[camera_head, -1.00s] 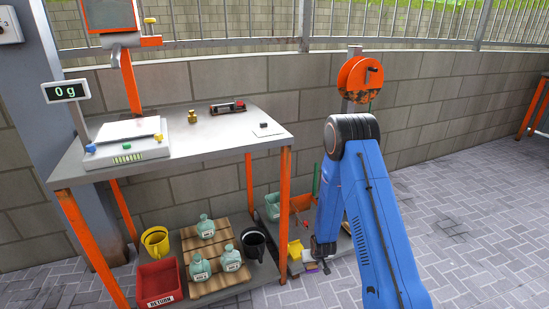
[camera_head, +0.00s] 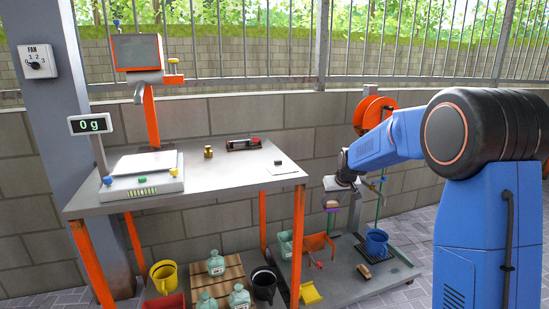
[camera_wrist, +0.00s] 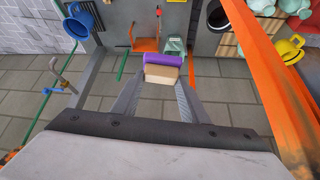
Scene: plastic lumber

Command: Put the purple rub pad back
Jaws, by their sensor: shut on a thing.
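The purple rub pad (camera_wrist: 165,61), a purple strip on a beige block, sits between the fingers of my gripper (camera_wrist: 163,80) in the wrist view. My gripper is shut on it. In the head view the pad (camera_head: 332,205) hangs below my gripper (camera_head: 333,197), in the air above the low grey platform (camera_head: 345,292). It touches nothing else that I can see.
The platform bears a blue bucket (camera_head: 376,243), a tan block (camera_head: 364,271), a yellow scoop-like thing (camera_head: 310,293) and an orange thing (camera_head: 318,243). The steel table (camera_head: 225,178) stands to the left with an orange leg (camera_head: 298,235) near my gripper.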

